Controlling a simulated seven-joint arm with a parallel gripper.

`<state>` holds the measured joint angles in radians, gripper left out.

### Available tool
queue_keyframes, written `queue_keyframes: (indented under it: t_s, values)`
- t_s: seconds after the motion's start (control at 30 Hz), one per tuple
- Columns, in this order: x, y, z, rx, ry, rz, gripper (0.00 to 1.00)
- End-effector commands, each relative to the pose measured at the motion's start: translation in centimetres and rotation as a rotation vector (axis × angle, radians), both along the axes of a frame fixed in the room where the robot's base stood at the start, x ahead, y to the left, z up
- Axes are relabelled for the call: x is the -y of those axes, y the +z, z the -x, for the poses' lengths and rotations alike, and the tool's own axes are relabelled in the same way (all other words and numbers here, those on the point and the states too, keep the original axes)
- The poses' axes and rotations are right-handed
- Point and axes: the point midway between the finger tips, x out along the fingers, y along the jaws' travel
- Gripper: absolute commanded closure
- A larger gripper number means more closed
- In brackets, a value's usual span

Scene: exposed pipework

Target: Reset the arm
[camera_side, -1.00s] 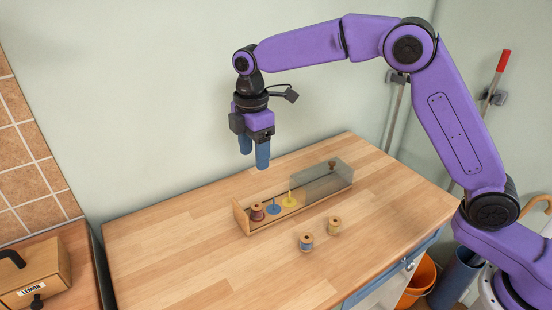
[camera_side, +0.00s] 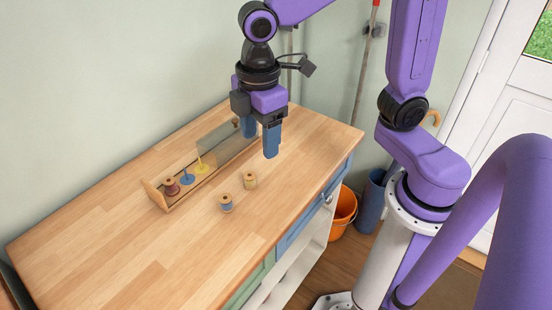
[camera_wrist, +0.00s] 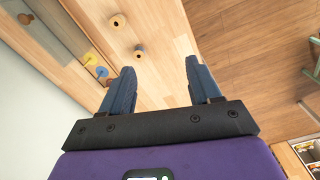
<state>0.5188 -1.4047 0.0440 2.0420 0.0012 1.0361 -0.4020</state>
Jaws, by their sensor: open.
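My gripper (camera_side: 260,146) hangs fingers-down above the wooden bench, in front of the right end of the rack. It is open and empty; in the wrist view the two blue fingers (camera_wrist: 160,68) stand wide apart with nothing between them. The wooden rack (camera_side: 154,195) holds a reddish-brown spool (camera_side: 171,187) at its left end, beside a blue peg (camera_side: 187,177) and a yellow peg (camera_side: 201,167). A see-through cover (camera_side: 218,144) stands over its right part. A blue-thread spool (camera_side: 226,203) and a pale yellow spool (camera_side: 250,180) stand on the bench, apart from my gripper.
The bench top (camera_side: 110,245) is clear at the front left. An orange bucket (camera_side: 343,208) and a blue bin (camera_side: 371,188) stand on the floor right of the bench. A red-handled pole (camera_side: 366,60) leans at the back wall.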

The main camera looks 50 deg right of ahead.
Motion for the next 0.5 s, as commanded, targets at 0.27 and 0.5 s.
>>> queue_keyframes:
  t_s: [0.27,0.5]
  values:
    - [6.3,-1.4,8.6,0.000,-0.113,-0.011,0.38]
    - [9.9,-2.8,12.9,-0.002,-0.178,-0.014,0.38]
